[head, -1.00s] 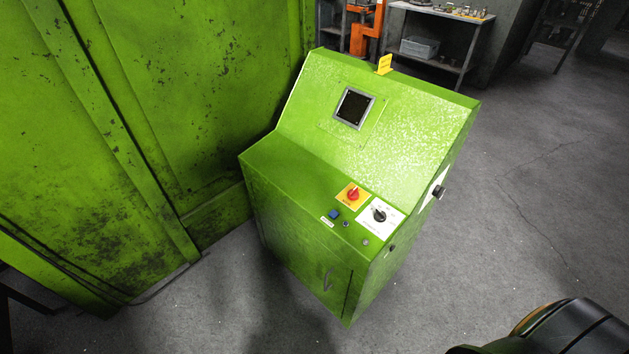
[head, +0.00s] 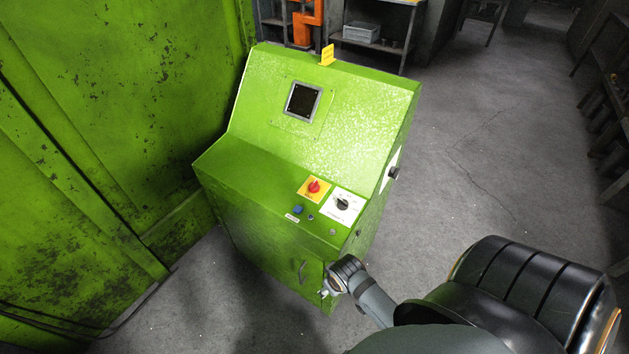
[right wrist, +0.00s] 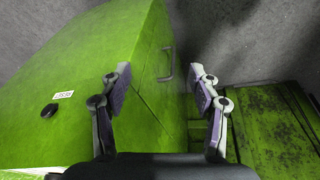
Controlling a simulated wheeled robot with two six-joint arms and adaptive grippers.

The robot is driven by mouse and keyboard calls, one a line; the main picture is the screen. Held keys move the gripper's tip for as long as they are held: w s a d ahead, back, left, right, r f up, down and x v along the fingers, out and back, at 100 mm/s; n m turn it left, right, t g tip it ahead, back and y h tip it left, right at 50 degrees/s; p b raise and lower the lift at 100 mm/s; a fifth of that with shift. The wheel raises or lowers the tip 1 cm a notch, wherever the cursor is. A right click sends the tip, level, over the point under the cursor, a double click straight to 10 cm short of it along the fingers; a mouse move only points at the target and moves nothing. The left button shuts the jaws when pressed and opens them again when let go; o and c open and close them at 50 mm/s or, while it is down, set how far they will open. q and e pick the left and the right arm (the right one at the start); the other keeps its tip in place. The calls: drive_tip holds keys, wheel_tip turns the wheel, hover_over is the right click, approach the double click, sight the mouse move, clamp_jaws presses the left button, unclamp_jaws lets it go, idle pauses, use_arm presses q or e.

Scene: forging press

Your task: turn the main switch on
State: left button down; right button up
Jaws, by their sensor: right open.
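A black knob (head: 393,173) sits on a white plate on the cabinet's right side. I cannot tell from lettering which is the main switch. My right gripper (head: 326,291) is low at the cabinet's front right edge, below the console. In the right wrist view its fingers (right wrist: 160,82) are open and empty, with the door handle (right wrist: 166,64) between and beyond them. My left gripper is out of view.
A blue button (head: 297,209) is on the console, and a dark screen (head: 303,101) is above. A large green machine wall (head: 90,130) stands close on the left. Grey floor (head: 490,150) is free on the right. A shelf bench (head: 378,40) stands behind.

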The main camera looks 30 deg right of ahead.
drive_tip(key=w+r+n+t, duration=0.1)
drive_tip(key=w+r, duration=0.3)
drive_tip(key=r, duration=0.9)
drive_tip(key=w+d+r, duration=0.1)
drive_tip(key=w, duration=0.2)
drive_tip(key=w+d+r+n, duration=0.1)
drive_tip(key=w, duration=0.2)
drive_tip(key=w+d+r+n+y, duration=0.1)
drive_tip(key=w, duration=0.2)
drive_tip(key=shift+w+d+r, duration=0.2)
drive_tip(key=shift+d, duration=0.05)
drive_tip(key=n, duration=0.1)
approach(313, 183)
drive_tip(key=shift+t, duration=0.4)
drive_tip(key=x, duration=0.8)
drive_tip(key=shift+s+f, duration=0.3)
